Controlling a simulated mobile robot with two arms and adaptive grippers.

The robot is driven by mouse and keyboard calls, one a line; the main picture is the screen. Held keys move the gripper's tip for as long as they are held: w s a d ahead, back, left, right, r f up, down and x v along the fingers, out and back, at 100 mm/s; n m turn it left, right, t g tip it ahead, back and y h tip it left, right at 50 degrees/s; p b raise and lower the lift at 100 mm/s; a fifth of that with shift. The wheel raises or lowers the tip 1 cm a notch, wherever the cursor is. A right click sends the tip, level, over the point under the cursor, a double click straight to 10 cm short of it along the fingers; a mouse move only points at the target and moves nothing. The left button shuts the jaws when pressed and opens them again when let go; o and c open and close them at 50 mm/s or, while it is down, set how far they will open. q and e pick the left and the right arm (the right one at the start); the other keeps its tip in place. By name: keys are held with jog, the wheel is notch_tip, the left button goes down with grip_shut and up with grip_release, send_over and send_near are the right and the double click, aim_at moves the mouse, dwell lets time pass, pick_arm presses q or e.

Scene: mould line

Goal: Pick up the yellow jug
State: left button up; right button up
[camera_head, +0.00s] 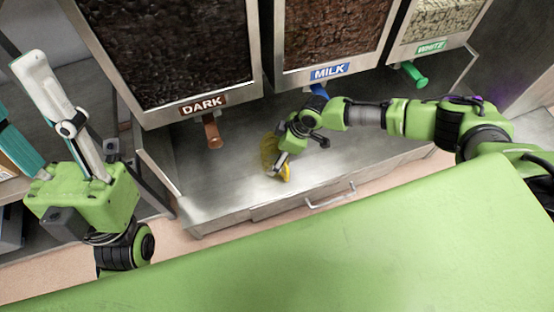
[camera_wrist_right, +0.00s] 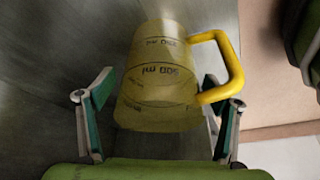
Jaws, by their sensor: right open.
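The yellow jug (camera_head: 267,150) is see-through and stands on the metal counter, below and between the DARK and MILK dispensers. In the right wrist view the jug (camera_wrist_right: 160,85) shows dark volume markings, and its solid yellow handle (camera_wrist_right: 232,65) is on the right. My right gripper (camera_head: 279,161) is beside the jug and partly hides it in the head view. In the wrist view its two fingers (camera_wrist_right: 160,95) are apart, one on each side of the jug's body; I cannot tell whether they touch it. My left gripper (camera_head: 22,90) is open and empty at the far left.
The DARK (camera_head: 204,103), MILK (camera_head: 329,72) and WHITE (camera_head: 430,46) dispensers stand behind the counter (camera_head: 225,190). Their brown (camera_head: 212,132), blue and green (camera_head: 414,76) spouts project forward. A drawer handle (camera_head: 330,196) is on the counter's front. The counter left of the jug is clear.

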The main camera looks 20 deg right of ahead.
jog(key=c, duration=1.3)
jog(key=shift+r, duration=0.1)
